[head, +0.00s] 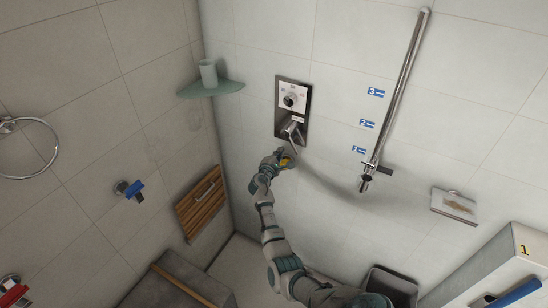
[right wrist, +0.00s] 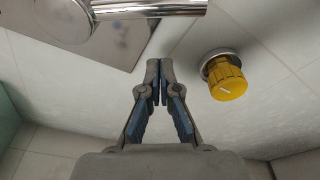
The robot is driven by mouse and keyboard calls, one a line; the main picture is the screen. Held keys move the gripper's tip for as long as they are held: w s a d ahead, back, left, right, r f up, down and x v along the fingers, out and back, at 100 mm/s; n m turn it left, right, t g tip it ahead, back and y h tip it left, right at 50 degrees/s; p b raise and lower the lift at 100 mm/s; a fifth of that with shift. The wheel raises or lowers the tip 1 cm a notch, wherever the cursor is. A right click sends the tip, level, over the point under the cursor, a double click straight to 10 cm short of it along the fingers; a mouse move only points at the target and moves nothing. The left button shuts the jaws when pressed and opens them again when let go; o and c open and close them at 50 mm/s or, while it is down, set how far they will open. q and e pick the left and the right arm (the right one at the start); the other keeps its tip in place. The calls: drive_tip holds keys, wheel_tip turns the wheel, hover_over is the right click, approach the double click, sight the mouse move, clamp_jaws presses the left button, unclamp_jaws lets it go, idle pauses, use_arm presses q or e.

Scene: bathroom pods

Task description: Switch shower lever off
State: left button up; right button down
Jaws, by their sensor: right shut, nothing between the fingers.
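The shower control panel (head: 279,117) is a metal plate on the back wall, with a round chrome knob (head: 289,100) above and a chrome lever (head: 290,130) below. In the right wrist view the lever (right wrist: 150,9) is a thick polished bar across the top, in front of the plate (right wrist: 110,48). My right gripper (head: 285,153) is just below the lever in the head view. In the right wrist view its fingertips (right wrist: 160,66) are together and empty, apart from the lever in the picture. My left gripper is not in view.
A yellow knob (right wrist: 227,80) sticks out of the wall right of my fingers. A corner shelf (head: 222,87) holds a cup (head: 208,73). A vertical chrome rail (head: 401,85) and a soap dish (head: 454,206) are to the right. A wooden folding seat (head: 201,203) hangs at left.

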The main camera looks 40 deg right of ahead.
sight(292, 141)
drive_tip(key=shift+w+d, duration=0.35)
drive_tip(key=shift+d, duration=0.3)
drive_tip(key=s+p, duration=0.1)
drive_tip(key=s+r, duration=0.1)
drive_tip(key=s+d+p, duration=0.1)
drive_tip(key=shift+s+r+p, duration=0.25)
drive_tip(key=shift+r+p, duration=0.1)
drive_tip(key=shift+a+r, duration=0.1)
drive_tip(key=shift+a, duration=0.1)
